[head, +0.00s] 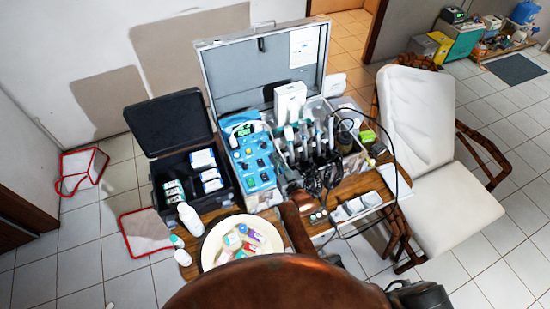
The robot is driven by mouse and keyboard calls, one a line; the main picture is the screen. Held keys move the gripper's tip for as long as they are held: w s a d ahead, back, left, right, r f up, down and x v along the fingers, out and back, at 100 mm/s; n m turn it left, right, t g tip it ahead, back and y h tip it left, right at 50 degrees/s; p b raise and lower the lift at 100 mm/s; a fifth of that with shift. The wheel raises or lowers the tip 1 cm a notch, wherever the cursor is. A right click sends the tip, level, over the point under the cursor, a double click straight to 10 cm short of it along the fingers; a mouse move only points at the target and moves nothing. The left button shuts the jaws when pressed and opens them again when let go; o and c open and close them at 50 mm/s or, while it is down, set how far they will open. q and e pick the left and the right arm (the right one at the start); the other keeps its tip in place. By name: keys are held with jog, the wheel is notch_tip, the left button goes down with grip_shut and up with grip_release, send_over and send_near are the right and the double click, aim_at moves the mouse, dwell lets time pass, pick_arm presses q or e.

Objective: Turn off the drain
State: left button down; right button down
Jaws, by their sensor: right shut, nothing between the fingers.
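The portable dental unit stands open on a wooden table, with a blue control panel (253,158) that has a lit green display and several knobs and buttons. I cannot make out which control, if any, is the drain's; labels are too small to read. My right gripper (284,174) is dark and shut, with nothing visible held. It is just right of the panel's lower part, in front of the handpieces; whether it touches anything is unclear. My brown arm hides part of the table's front. My left gripper is not in view.
Several handpieces and hoses (310,145) stand right of the panel. A black case (221,202) with small boxes is on the left. A white bowl (210,254) of tubes and a white bottle (190,219) are in front. A cushioned chair (450,205) stands at right.

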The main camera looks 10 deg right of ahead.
notch_tip(320, 180, up, 5)
jog(key=p, duration=0.4)
jog(key=shift+f, duration=0.1)
jog(key=v, duration=0.5)
jog(key=b+v, duration=0.1)
jog(key=v, duration=0.2)
jog(key=shift+r, duration=0.35)
jog(key=shift+s+d+r, duration=0.1)
jog(key=shift+s+r, duration=0.15)
jog(key=shift+s, duration=0.4)
